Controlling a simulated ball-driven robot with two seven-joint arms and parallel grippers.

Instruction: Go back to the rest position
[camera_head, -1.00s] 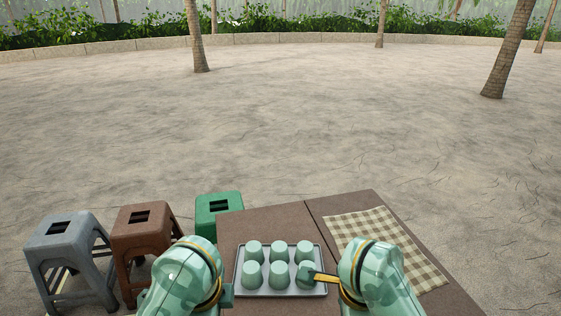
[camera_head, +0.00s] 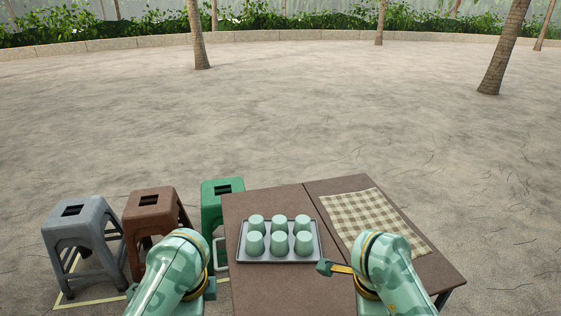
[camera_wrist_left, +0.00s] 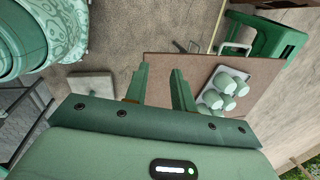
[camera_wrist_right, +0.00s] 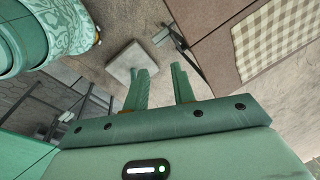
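My left gripper (camera_wrist_left: 160,82) is open and empty in the left wrist view, with its fingers apart over the brown table's edge. In the head view my left forearm (camera_head: 170,275) stands left of the table, and its fingers are hidden. My right gripper (camera_wrist_right: 160,82) is open and empty in the right wrist view, with floor between and beyond its fingers. In the head view a green part (camera_head: 325,267) of my right gripper shows just right of the tray's near corner, apart from the cups.
Several pale green cups (camera_head: 279,222) stand upside down in a grey tray (camera_head: 241,252) on the brown table (camera_head: 330,196). A checkered cloth (camera_head: 376,222) lies right. Grey (camera_head: 82,225), brown (camera_head: 155,207) and green (camera_head: 222,188) stools stand left. Sandy ground beyond is open.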

